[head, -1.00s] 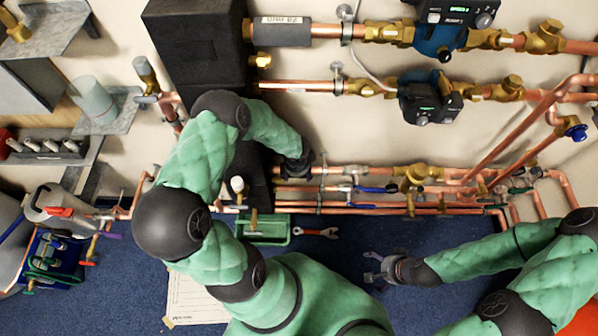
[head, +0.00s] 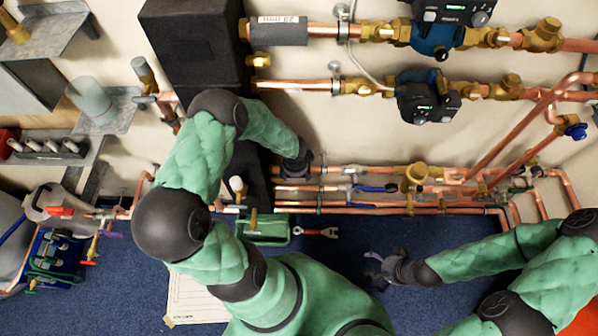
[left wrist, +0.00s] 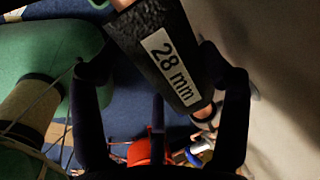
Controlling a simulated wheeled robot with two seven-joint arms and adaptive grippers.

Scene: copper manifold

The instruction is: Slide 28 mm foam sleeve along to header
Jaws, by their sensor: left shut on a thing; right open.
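The black foam sleeve with a white "28 mm" label (left wrist: 150,55) lies between the fingers of my left gripper (left wrist: 160,75) in the left wrist view, with copper pipe showing at both of its ends. My left gripper is shut on this sleeve. In the head view my left gripper (head: 297,168) is by the wall at the left end of the lower pipes, partly hidden behind my forearm; the sleeve cannot be made out there. A tall black block (head: 188,60), perhaps the header, stands just left of the pipes. My right gripper (head: 385,270) is open and empty over the blue floor.
Another dark sleeve (head: 278,32) sits on the top pipe against the block. Pumps (head: 428,97), brass valves (head: 415,175) and lower copper pipes (head: 450,210) line the wall. A green tray (head: 265,230) and a red wrench (head: 318,232) lie on the blue floor (head: 330,260).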

